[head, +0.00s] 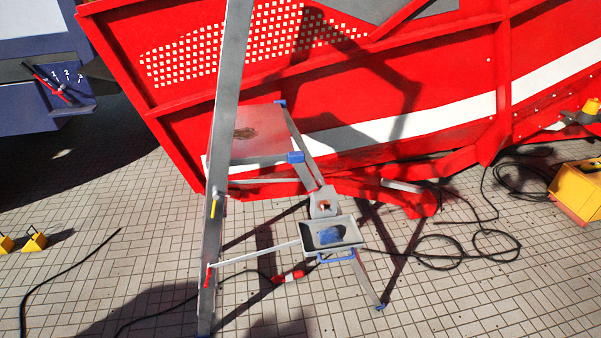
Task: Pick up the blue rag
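A blue patch that looks like the blue rag (331,234) lies in a small grey tray (351,238) on the stepladder. The tray's side walls stand around it, and its fine shape is too small to make out. The silver stepladder (213,230) stands on the tiled floor with blue feet and blue corner caps. Neither of my grippers shows in the head view.
A large red machine (450,90) with a white stripe stands behind the ladder. Black cables (470,242) lie on the floor at right, with a red connector (288,277) below the tray. Yellow blocks stand at left (35,242) and right (577,190). Front floor is mostly clear.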

